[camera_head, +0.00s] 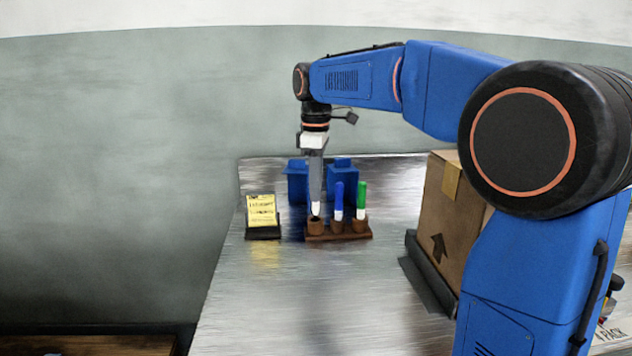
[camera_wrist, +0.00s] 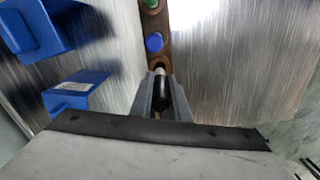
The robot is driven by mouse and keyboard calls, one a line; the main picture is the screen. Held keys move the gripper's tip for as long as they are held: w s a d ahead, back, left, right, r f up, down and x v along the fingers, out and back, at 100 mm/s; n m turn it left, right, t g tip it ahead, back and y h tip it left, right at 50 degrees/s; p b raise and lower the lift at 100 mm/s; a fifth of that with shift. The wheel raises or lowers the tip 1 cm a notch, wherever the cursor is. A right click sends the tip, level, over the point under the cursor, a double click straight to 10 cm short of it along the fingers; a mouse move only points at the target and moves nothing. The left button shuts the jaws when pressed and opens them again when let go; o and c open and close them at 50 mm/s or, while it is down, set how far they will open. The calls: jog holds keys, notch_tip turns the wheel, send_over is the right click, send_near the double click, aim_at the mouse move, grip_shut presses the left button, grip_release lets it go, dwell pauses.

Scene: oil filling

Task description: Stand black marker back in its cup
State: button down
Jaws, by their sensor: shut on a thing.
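My gripper (camera_head: 315,196) points down over the left end of a brown marker stand (camera_head: 338,237). It is shut on the black marker, whose black body (camera_wrist: 162,96) shows between the fingers in the wrist view. The marker's white lower part (camera_head: 316,209) shows below the fingers in the head view, upright at the mouth of the left cup (camera_head: 315,226). I cannot tell how far its tip is inside. A blue marker (camera_head: 339,197) stands in the middle cup and a green marker (camera_head: 361,197) in the right cup.
A yellow card on a black holder (camera_head: 262,214) stands left of the stand. Two blue containers (camera_head: 297,184) (camera_head: 342,174) are behind it. A cardboard box (camera_head: 449,215) in a grey tray is at the right. The metal table (camera_head: 300,300) is clear in front.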

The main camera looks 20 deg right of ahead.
jog(key=shift+f, duration=1.4)
jog(key=c, duration=1.6)
grip_release()
jog(key=shift+r, duration=0.1)
notch_tip(320, 180, up, 16)
jog(key=shift+f, duration=0.2)
jog(key=shift+r, duration=0.75)
